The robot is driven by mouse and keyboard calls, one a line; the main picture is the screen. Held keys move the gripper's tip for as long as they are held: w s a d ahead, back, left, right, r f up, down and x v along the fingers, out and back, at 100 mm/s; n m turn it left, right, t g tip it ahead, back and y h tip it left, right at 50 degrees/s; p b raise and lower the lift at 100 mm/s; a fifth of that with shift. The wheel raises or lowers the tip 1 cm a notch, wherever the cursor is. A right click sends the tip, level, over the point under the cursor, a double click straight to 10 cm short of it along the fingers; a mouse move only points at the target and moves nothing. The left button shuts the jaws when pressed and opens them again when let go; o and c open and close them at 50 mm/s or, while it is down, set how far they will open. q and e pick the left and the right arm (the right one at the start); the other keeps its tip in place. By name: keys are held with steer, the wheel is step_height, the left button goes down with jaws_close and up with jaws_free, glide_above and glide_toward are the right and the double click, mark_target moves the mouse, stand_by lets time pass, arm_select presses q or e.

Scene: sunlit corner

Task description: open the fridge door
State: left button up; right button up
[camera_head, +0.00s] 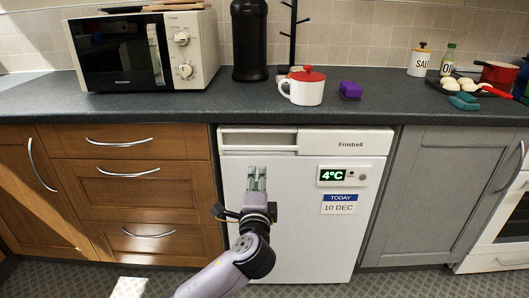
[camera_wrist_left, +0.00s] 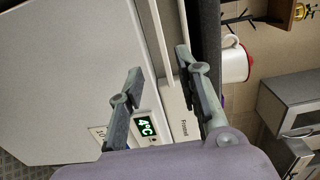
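The white fridge (camera_head: 300,240) stands under the counter between wooden and grey cabinets, and its door looks shut. A recessed strip like a handle (camera_head: 258,139) runs along its upper left. A green "4°C" display (camera_head: 331,175) and a date label (camera_head: 340,204) are on the front. My left gripper (camera_head: 256,174) is in front of the door, a little below the recess. In the left wrist view its two fingers (camera_wrist_left: 158,62) are apart, with nothing between them, facing the white door (camera_wrist_left: 60,70) and its top edge. Contact cannot be told. My right gripper is not in view.
The dark counter (camera_head: 400,108) overhangs the fridge. On it are a microwave (camera_head: 118,52), a red-lidded mug (camera_head: 304,90), a purple block (camera_head: 350,91) and a salt jar (camera_head: 418,63). Wooden drawers (camera_head: 135,190) are left, a grey cabinet (camera_head: 425,190) right.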

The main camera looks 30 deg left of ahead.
arm_select(q)
steer(key=b, duration=0.2)
glide_toward(259, 149)
steer(key=x, duration=0.4)
steer(key=shift+w+a, duration=0.2)
steer(key=shift+w, duration=0.05)
steer(key=x, duration=0.3)
steer(key=shift+w+a, duration=0.15)
steer(key=shift+w, duration=0.1)
steer(key=shift+w+a+r, duration=0.1)
steer(key=shift+w+a, duration=0.15)
steer(key=shift+w, duration=0.15)
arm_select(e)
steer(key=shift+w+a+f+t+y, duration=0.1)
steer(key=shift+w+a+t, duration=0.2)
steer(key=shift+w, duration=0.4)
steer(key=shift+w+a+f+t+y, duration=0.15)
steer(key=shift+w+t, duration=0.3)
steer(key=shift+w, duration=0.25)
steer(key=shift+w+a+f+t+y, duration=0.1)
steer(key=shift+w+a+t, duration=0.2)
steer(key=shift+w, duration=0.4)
arm_select(q)
steer(key=shift+c, duration=0.4)
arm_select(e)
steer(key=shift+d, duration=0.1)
arm_select(q)
jaws_close()
